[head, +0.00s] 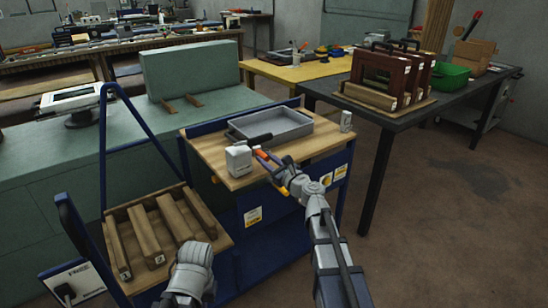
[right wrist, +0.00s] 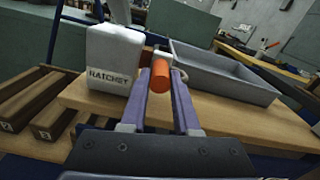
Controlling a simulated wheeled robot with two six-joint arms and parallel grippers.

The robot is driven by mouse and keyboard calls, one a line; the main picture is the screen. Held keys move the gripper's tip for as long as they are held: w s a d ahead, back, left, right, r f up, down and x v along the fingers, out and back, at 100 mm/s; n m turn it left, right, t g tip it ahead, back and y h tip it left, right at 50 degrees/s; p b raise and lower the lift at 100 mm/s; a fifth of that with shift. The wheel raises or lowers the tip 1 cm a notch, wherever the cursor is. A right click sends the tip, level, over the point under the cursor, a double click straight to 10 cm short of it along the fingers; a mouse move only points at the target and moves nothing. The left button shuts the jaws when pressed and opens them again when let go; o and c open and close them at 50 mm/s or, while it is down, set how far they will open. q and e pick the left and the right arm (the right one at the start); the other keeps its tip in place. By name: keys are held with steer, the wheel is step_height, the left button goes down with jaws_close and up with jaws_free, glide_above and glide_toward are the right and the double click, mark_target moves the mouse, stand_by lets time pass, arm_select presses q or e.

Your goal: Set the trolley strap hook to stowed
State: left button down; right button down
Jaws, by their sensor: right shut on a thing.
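The trolley (head: 290,215) is blue with a wooden top. A white block marked RATCHET (head: 238,158) stands on the top's near left part; it is large in the right wrist view (right wrist: 112,62). An orange cylindrical grip (right wrist: 160,80) is beside the block, apparently part of the strap hook; it also shows in the head view (head: 261,153). My right gripper (right wrist: 160,92) is shut on the orange grip, one finger on each side. The hook's far end is mostly hidden behind the grip. Of my left arm only a grey link shows at bottom; its gripper is out of view.
A grey tray (head: 272,126) lies on the trolley top behind the grip. A small pale block (head: 346,121) stands at the top's right corner. Wooden beams (head: 145,235) lie on a lower shelf at left. A dark table (head: 400,118) stands at right; floor there is clear.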

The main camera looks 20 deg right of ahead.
steer(key=shift+s+a, duration=0.3)
steer(key=shift+a, duration=0.45)
steer(key=c, duration=0.7)
jaws_free()
steer(key=shift+a, duration=0.1)
steer(key=shift+o, duration=0.2)
steer(key=v, duration=0.7)
steer(key=shift+s, duration=0.35)
